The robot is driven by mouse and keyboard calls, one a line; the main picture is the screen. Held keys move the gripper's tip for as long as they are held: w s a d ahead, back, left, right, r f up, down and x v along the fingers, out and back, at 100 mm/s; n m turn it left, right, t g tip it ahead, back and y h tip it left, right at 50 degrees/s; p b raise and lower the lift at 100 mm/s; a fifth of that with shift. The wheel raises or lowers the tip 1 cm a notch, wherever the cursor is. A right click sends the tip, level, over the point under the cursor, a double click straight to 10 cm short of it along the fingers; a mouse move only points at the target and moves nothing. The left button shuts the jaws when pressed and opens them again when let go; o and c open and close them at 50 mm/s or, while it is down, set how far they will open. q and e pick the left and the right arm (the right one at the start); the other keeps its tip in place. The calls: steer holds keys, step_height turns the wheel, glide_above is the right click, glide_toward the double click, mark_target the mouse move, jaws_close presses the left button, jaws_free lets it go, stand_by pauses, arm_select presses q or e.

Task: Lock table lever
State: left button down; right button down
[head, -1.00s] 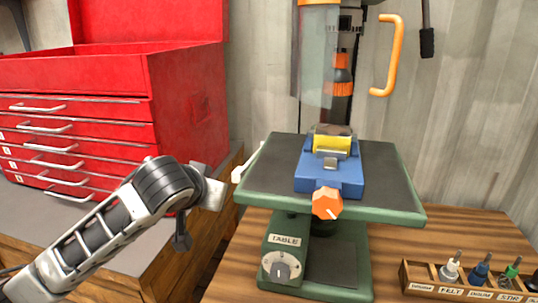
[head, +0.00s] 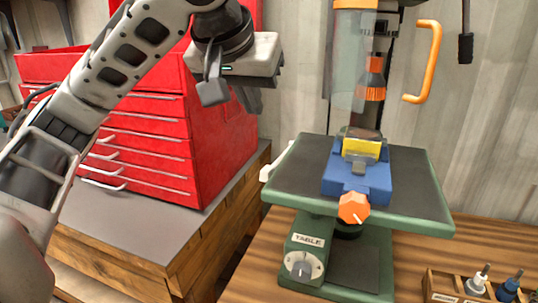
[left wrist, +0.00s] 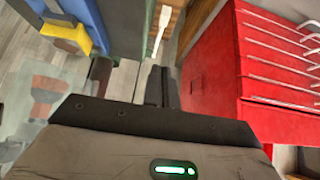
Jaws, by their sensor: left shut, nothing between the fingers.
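The drill press table (head: 296,179) has a dark top and a green rim. A white lever (head: 280,160) sticks out at its left edge. It also shows as a pale handle in the left wrist view (left wrist: 162,24). My left gripper (head: 251,103) is up and to the left of the lever, in front of the red cabinet, fingers pointing down. Its fingers are together and empty, apart from the lever; they also show in the left wrist view (left wrist: 160,84). My right gripper is not in view.
A blue vise (head: 340,184) with a yellow block (head: 362,148) and orange knob (head: 353,208) sits on the table. A clear guard (head: 352,65) and orange handle (head: 429,60) are above. The red tool cabinet (head: 225,150) stands left. A bottle rack (head: 445,285) is at lower right.

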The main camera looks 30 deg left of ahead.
arm_select(q)
glide_above(270, 166)
steer(key=s, duration=0.2)
step_height(270, 166, down, 8)
steer(key=shift+d+r, duration=0.1)
step_height(270, 166, down, 3)
steer(key=shift+s+f+p, duration=0.15)
steer(key=shift+f+p, duration=0.05)
steer(key=shift+p, duration=0.15)
steer(key=shift+d+f, duration=0.1)
steer(key=shift+f, duration=0.3)
steer(key=shift+f, duration=0.1)
